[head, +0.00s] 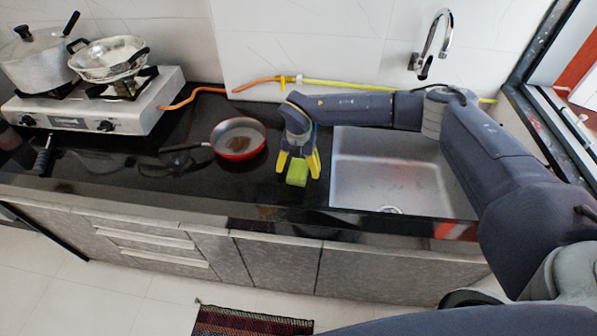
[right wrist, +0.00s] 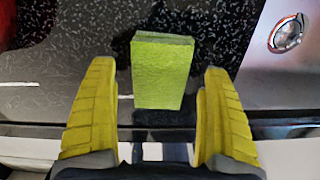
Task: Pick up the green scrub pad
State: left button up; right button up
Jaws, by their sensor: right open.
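The green scrub pad (head: 297,173) is a small yellow-green block on the black counter, just left of the sink. In the right wrist view the green scrub pad (right wrist: 162,72) lies between and ahead of the yellow fingertips. My right gripper (head: 298,164) is open above the pad, with its fingers pointing down on either side of it. In the right wrist view a gap shows between the pad and each finger of the right gripper (right wrist: 160,100). My left gripper is not in view.
The steel sink (head: 385,180) is right of the pad. A red pan (head: 239,140) sits to its left. A gas stove (head: 95,110) with pots stands at the far left. The counter's front edge is close to the pad. A sink drain (right wrist: 287,34) shows at the upper right.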

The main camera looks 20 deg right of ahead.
aim_at(299, 168)
jog(key=shift+f, duration=0.5)
jog(key=c, duration=1.1)
jog(key=shift+r, duration=0.15)
notch_tip(299, 168, up, 20)
